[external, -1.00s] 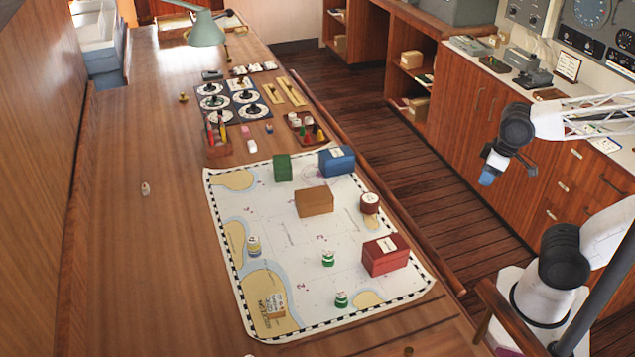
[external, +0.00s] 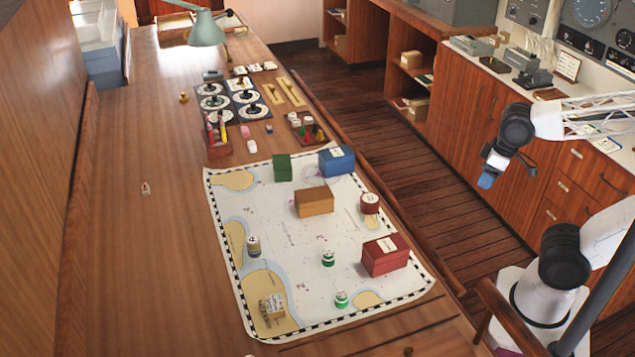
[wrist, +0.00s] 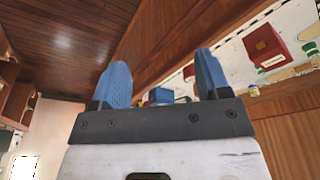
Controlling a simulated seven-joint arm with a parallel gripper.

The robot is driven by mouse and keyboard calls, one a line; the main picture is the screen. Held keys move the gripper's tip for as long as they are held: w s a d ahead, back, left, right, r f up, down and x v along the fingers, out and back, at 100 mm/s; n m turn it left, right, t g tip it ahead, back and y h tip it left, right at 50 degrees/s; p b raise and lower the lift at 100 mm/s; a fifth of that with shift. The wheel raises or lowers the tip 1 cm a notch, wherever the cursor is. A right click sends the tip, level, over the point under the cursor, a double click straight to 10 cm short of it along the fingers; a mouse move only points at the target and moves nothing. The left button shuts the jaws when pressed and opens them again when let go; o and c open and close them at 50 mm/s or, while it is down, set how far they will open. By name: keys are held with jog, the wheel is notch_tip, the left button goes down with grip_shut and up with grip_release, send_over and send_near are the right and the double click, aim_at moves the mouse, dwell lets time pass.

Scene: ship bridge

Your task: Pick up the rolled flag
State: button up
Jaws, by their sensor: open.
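My gripper (external: 487,180) hangs over the floor to the right of the long wooden table, near the cabinets, well apart from the objects on the table. In the wrist view its two blue fingers (wrist: 162,70) are spread with nothing between them. I cannot make out for certain which thing is the rolled flag. A small pale item (external: 146,188) stands alone on the bare wood left of the chart. Small pink and white pieces (external: 249,146) lie beyond the chart's far edge. These are too small to identify.
A chart (external: 300,260) covers the table's near part. On it are a red box (external: 385,255), brown box (external: 314,202), blue box (external: 337,160), green box (external: 282,168) and several small discs. Dials (external: 213,103) and a lamp (external: 207,30) are farther back. The table's left side is mostly clear.

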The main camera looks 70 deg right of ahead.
jog(key=w+a+r+m+g+y, duration=0.1)
jog(key=w+a+m+y, duration=0.15)
jog(key=w, duration=0.35)
jog(key=w+a+r+m+y, duration=0.1)
jog(key=w+a+m, duration=0.1)
jog(key=w+a, duration=0.3)
jog(key=m+g+y, duration=0.1)
jog(key=m+y, duration=0.6)
jog(key=m, duration=0.2)
send_near(256, 237)
jog(key=s+d+r, duration=0.2)
jog(key=s+d, duration=0.1)
jog(key=s, duration=0.4)
jog(key=s+d+r, duration=0.2)
jog(key=s, duration=0.4)
jog(key=w+a+f+m+y, duration=0.1)
jog(key=w+a+f, duration=0.1)
jog(key=w, duration=0.2)
jog(key=w+a+f+m+y, duration=0.1)
jog(key=w+a+f+m, duration=0.1)
jog(key=w+f, duration=0.1)
jog(key=w+a+f+m+t+y, duration=0.1)
jog(key=w+a+f+m, duration=0.1)
jog(key=w, duration=0.3)
jog(key=shift+w+a+f+m, duration=0.25)
jog(key=shift+w+a+f, duration=0.1)
jog(key=shift+f, duration=0.15)
jog(key=shift+w+a+f, duration=0.15)
jog(key=shift+w+f, duration=0.05)
jog(key=shift+w, duration=0.05)
